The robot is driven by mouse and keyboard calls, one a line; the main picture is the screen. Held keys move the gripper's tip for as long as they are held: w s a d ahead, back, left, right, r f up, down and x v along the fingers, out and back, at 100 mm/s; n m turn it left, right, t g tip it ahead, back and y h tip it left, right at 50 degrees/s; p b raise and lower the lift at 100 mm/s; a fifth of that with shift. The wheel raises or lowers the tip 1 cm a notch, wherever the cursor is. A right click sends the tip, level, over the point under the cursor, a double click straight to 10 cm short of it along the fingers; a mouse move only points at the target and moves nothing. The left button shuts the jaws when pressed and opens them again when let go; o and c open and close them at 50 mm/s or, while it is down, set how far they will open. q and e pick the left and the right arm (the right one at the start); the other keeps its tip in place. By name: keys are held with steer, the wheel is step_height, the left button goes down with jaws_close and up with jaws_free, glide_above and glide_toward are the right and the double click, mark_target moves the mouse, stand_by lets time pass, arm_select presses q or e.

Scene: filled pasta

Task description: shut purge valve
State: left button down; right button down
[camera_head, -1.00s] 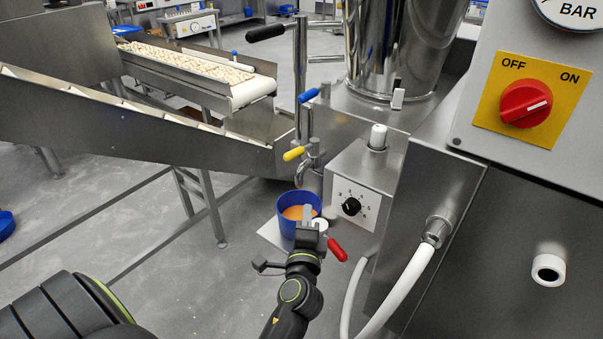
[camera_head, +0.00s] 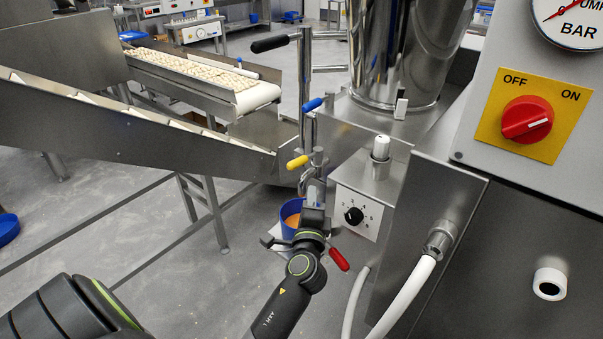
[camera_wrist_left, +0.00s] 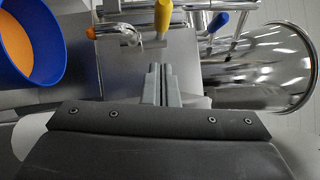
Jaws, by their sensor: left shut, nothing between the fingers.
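A yellow-handled valve (camera_head: 298,162) sits on a vertical steel pipe, above a bent spout. In the left wrist view the yellow handle (camera_wrist_left: 163,18) is at the top, just beyond the fingertips, with a gap between. A blue-handled lever (camera_head: 313,105) is higher on the pipe; its handle (camera_wrist_left: 218,22) also shows in the wrist view. A red handle (camera_head: 339,260) is low, right of my wrist. No label shows which is the purge valve. My left gripper (camera_head: 315,190) is shut and empty, below the yellow handle. My right gripper is out of view.
A blue tub (camera_head: 290,210) with orange contents is behind my gripper, partly hidden. A dial box (camera_head: 359,208) stands close on the right. A white hose (camera_head: 403,296) hangs from the machine. A conveyor (camera_head: 195,75) with pasta is at the back left.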

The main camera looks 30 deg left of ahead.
mark_target(303, 164)
arm_select(q)
steer(key=w+a, duration=0.2)
steer(key=w+a+r+p, duration=0.1)
steer(key=w+a, duration=0.1)
steer(key=shift+a, duration=0.1)
steer(key=shift+w+a+r+p, duration=0.15)
steer(key=shift+a+p, duration=0.15)
steer(key=shift+a, duration=0.45)
